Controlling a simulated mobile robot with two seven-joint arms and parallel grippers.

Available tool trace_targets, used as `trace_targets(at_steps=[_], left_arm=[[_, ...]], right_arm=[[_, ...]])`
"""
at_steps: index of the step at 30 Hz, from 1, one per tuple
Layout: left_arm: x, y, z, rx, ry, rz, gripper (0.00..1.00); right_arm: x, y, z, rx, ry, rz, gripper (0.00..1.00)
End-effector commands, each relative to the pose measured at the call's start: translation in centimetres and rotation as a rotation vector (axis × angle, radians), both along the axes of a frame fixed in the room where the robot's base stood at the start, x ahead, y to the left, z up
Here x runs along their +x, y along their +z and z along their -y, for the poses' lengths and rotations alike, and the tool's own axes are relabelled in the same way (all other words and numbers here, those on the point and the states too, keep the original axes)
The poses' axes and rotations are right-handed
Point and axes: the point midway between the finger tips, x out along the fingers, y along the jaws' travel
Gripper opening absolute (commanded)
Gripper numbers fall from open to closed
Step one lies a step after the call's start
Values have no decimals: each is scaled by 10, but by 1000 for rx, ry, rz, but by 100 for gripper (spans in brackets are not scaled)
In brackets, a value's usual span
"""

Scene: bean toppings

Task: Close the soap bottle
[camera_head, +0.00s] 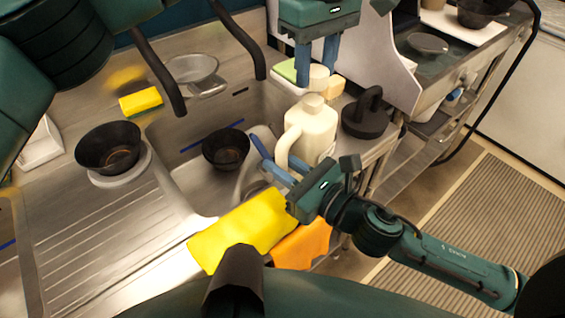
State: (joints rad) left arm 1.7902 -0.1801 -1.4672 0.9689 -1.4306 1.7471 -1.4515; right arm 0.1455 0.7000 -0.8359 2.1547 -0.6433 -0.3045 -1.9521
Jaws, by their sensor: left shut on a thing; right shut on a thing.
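The cream soap bottle (314,130) stands upright at the sink's right edge, its handle on the left. My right gripper (273,159), with its arm coming from the right, has its blue fingers at the handle and is shut on it. My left gripper (317,68) points down from the top and is shut on a small cream cap (318,78). The cap appears just above and behind the bottle's neck (313,101), apart from it in this view. The exact height gap cannot be told.
A black round press-like object (367,115) stands right of the bottle. A green sponge (286,70) lies behind the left gripper. Black bowls (226,149) and (108,146) are at the sink and drainboard. A yellow cloth (240,230) hangs in front.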

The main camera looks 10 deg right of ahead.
Motion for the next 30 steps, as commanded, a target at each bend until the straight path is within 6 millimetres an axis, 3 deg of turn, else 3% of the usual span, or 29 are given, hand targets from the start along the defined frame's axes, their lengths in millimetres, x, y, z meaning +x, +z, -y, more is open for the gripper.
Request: trace_targets(at_steps=[7, 30], left_arm=[[0, -18, 0, 0, 0, 0, 16], [-1, -19, 0, 0, 0, 2, 16]], right_arm=[[0, 3, 0, 1, 1, 7, 0], [0, 2, 0, -1, 1, 7, 0]])
